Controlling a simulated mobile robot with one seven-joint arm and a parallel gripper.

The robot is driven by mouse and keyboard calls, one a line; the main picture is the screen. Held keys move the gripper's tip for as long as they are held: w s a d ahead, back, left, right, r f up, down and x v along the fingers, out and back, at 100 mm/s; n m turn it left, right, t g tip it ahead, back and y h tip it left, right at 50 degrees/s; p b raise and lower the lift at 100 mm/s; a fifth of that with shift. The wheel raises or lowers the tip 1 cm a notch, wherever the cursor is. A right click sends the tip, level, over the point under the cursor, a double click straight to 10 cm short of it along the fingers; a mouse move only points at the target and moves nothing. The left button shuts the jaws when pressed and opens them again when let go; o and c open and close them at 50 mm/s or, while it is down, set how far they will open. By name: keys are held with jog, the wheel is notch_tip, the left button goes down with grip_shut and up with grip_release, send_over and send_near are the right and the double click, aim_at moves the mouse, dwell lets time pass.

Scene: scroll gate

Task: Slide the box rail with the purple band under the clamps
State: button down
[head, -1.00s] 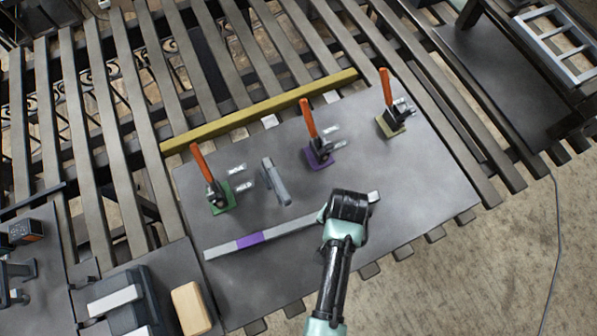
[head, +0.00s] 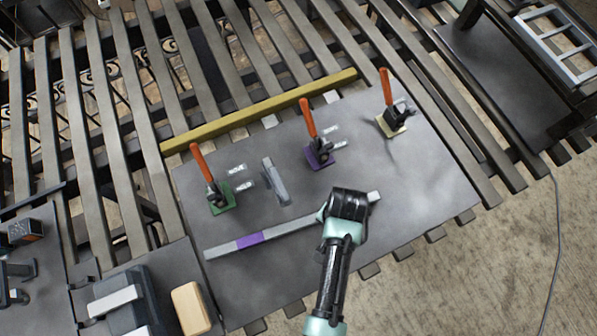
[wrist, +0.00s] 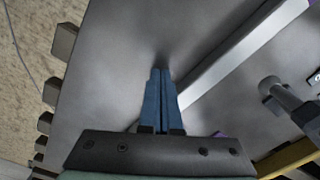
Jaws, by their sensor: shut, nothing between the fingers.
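The box rail (head: 290,228) is a long grey bar lying slanted on the grey plate, with a purple band (head: 250,240) left of its middle. Three clamps with raised orange handles stand behind it: one on a green base (head: 222,200), one on purple (head: 320,156), one on yellow (head: 393,124). The rail lies in front of all three. My gripper (wrist: 160,75) is shut and empty, its blue fingers beside the rail (wrist: 240,50) on its front side. Whether they touch it cannot be told. In the head view my wrist covers part of the rail near its right end.
A long yellow bar (head: 260,112) runs along the plate's back edge. A tan block (head: 191,308) and a dark device (head: 125,300) sit at the lower left. The plate's right part (head: 430,185) is clear.

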aim_at(319, 209)
jog(key=shift+w+a+b, duration=0.25)
jog(key=shift+w+a, duration=0.1)
jog(key=shift+w, duration=0.65)
jog(key=shift+w+a+b, duration=0.3)
jog(key=shift+w+a, duration=0.05)
jog(key=shift+w, duration=0.6)
jog(key=shift+w+a+b, duration=0.25)
jog(key=shift+w+a, duration=0.1)
jog(key=shift+w, duration=0.65)
jog(key=shift+s, duration=0.2)
jog(key=shift+s+d+p, duration=0.25)
jog(key=shift+s+p, duration=0.15)
jog(key=shift+s, duration=0.15)
jog(key=shift+s+d+p, duration=0.2)
jog(key=shift+s+p, duration=0.2)
jog(key=shift+s, duration=0.1)
notch_tip(319, 209, up, 8)
jog(key=p, duration=0.8)
jog(key=shift+r, duration=0.1)
